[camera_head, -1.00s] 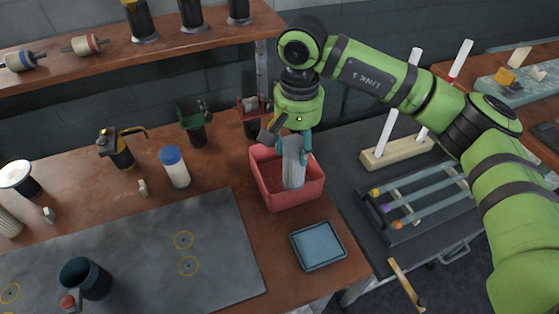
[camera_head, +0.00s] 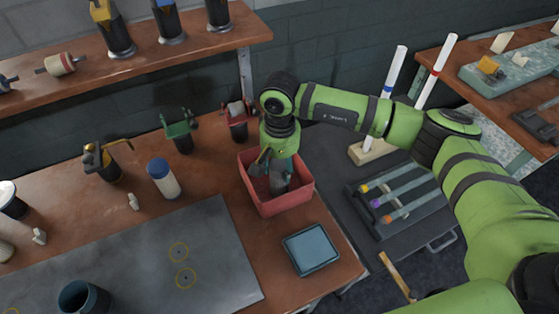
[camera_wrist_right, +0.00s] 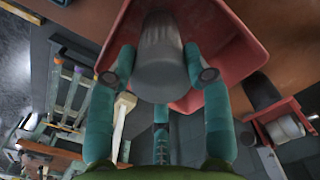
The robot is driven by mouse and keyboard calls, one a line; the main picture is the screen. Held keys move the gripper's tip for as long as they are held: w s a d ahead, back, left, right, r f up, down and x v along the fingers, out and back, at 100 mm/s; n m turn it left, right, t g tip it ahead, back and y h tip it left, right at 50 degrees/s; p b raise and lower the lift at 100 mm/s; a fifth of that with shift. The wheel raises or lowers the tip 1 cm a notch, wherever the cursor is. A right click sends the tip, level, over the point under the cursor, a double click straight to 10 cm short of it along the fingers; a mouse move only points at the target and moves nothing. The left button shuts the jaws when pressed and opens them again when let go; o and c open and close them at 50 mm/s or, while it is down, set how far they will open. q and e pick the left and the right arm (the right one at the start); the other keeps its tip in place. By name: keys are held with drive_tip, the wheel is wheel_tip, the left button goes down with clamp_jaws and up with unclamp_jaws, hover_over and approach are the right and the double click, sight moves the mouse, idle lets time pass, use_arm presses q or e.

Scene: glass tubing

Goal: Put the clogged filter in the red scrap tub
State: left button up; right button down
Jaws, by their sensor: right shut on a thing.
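The red scrap tub (camera_head: 287,206) stands on the wooden bench near its right edge. My right gripper (camera_head: 279,172) points down into the tub. Its teal fingers are shut on the clogged filter, a grey cylinder (camera_wrist_right: 158,62) that shows between the fingertips in the right wrist view. In the head view the gripper and the tub walls hide much of the filter. I cannot tell whether it touches the tub floor. The tub's red wall (camera_wrist_right: 232,40) surrounds the filter in the wrist view. My left gripper is not in view.
A blue-grey tray (camera_head: 311,249) lies in front of the tub. A blue-capped bottle (camera_head: 164,180), a green holder (camera_head: 180,132) and a red holder (camera_head: 236,121) stand left and behind. A rack of glass tubes (camera_head: 398,205) is at the right.

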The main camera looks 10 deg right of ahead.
drive_tip(key=shift+f, duration=0.2)
drive_tip(key=shift+f+b, duration=0.2)
drive_tip(key=shift+b, duration=0.2)
drive_tip(key=c, duration=0.5)
unclamp_jaws()
drive_tip(key=shift+r, duration=0.1)
drive_tip(key=shift+c, duration=0.2)
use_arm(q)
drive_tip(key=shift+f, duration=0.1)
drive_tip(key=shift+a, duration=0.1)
use_arm(e)
drive_tip(key=shift+r+p, duration=0.2)
drive_tip(key=shift+p, duration=0.15)
use_arm(q)
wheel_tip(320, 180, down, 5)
drive_tip(key=b, duration=0.5)
use_arm(e)
wheel_tip(320, 180, up, 12)
